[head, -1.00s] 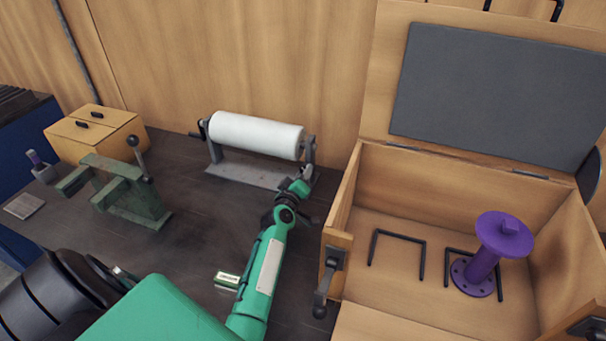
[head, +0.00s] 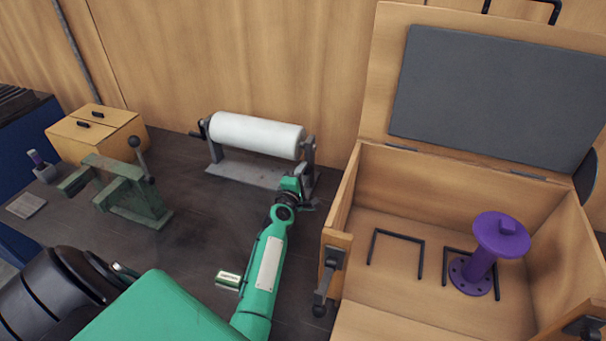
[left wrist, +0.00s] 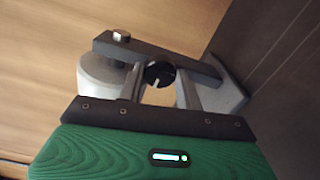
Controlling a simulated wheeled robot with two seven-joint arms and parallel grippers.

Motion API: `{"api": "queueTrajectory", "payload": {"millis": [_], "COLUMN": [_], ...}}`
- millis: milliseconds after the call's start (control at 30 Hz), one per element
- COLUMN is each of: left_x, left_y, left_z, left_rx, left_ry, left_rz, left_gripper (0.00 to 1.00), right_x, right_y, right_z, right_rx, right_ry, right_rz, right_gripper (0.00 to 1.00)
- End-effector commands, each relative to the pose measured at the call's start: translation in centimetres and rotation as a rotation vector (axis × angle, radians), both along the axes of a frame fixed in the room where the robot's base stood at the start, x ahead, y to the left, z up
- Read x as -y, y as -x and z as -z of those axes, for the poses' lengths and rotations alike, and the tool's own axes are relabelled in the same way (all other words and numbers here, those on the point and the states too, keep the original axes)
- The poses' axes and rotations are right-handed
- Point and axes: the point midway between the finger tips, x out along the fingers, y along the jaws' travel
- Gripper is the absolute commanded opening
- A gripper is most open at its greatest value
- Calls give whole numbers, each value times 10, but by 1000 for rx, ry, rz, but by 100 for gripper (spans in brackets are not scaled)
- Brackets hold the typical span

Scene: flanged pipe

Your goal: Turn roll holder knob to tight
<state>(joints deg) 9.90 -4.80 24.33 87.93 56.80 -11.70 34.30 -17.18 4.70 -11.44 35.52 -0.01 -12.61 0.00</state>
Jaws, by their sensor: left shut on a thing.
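The roll holder (head: 245,174) stands at the back of the dark bench and carries a white roll (head: 256,135). My left gripper (head: 306,174) is at the holder's right end post. In the left wrist view, the round black knob (left wrist: 158,74) with a pale pointer mark sits between the two grey fingers of my left gripper (left wrist: 159,82), which is shut on it. The holder's grey arm (left wrist: 160,52) runs behind the knob. In the head view the knob is hidden by the gripper. I cannot read any tight or loose marking. My right gripper is not in view.
An open wooden box (head: 350,215) with a purple flanged pipe (head: 485,262) stands to the right, close to my left forearm. A green clamp-like fixture (head: 130,190) and a small wooden drawer box (head: 95,132) stand at left. Bench between fixture and arm is mostly clear.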

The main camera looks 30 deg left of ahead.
Motion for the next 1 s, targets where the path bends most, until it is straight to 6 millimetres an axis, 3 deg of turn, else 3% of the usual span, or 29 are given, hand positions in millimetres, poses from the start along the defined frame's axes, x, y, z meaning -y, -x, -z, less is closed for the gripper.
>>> {"api": "queueTrajectory", "payload": {"millis": [300, 800, 833, 933, 1000], "left_x": [-1, -1, -1, 0, 0], "left_y": [0, 0, 0, 0, 0], "left_z": [1, 1, 1, 1, 1], "left_rx": [23, 26, 26, 26, 27], "left_ry": [102, 118, 118, 118, 117], "left_rz": [-2, -1, -1, -1, -1], "left_gripper": [12, 12, 39, 57, 57], "right_x": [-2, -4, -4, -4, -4], "right_y": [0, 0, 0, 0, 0], "right_z": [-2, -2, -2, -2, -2], "right_rx": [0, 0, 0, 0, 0], "right_ry": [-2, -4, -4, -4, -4], "right_rz": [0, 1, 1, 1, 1], "right_gripper": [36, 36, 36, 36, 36]}}
